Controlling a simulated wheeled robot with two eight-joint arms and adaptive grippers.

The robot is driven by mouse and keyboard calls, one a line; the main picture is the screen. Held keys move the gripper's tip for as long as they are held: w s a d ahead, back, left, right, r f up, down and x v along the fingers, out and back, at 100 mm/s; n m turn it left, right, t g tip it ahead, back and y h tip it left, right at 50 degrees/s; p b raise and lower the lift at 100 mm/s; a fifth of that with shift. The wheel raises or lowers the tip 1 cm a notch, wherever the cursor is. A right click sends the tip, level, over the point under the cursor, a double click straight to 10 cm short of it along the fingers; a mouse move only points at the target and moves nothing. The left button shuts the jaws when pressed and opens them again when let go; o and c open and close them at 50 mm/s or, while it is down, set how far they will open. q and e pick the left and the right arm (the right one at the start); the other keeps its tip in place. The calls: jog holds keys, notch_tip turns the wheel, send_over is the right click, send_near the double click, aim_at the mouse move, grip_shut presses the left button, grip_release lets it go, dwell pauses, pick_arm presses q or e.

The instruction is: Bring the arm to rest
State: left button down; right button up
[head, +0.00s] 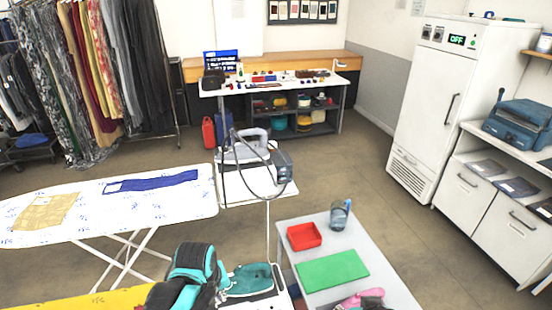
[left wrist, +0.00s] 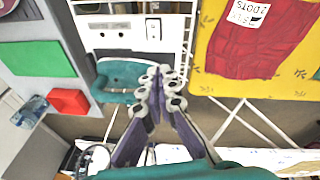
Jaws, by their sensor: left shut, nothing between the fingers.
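My left arm (head: 190,268), black and teal, comes in at the bottom of the head view, and its fingertips are hard to make out there. In the left wrist view my left gripper (left wrist: 160,80) is shut, with its grey and purple fingers together and nothing between them. The teal object also shows in the head view (head: 250,280), right beside the arm. My right gripper is not in view.
An ironing board (head: 90,215) is at left, with an iron (head: 245,145) on a stand beyond. A side table (head: 390,288) holds a red tray (head: 304,236), green mat (head: 332,270), jug (head: 340,214) and pink item (head: 365,299). Open floor lies behind.

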pick_arm(q)
jog(key=s+a+r+m+t, duration=0.2)
jog(key=s+r+m+t, duration=0.2)
jog(key=s, duration=0.3)
jog(key=shift+a+r+m+b, duration=0.4)
jog(key=shift+r+m, duration=0.15)
jog(key=shift+m, duration=0.25)
